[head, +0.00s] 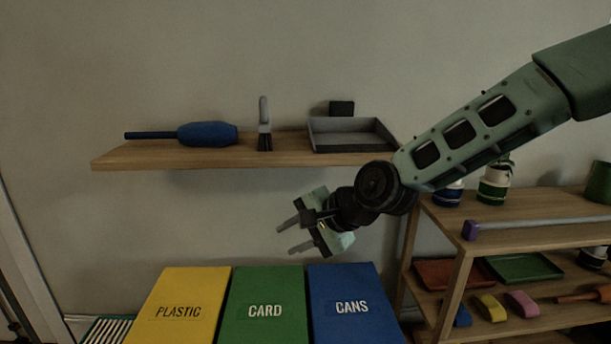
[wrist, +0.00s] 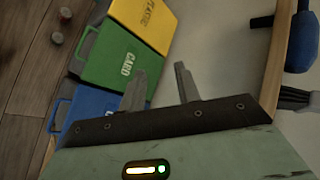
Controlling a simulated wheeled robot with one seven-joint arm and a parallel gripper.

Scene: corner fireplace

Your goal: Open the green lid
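The green lid (head: 264,292), labelled CARD, lies shut between a yellow lid and a blue lid in the head view.
The yellow PLASTIC lid (head: 182,295) is left of the green one, the blue CANS lid (head: 352,300) right. A wooden shelf (head: 200,153) with a blue duster (head: 208,133), brush (head: 264,128) and tray (head: 350,146) is above. A shelf unit (head: 462,255) stands right.

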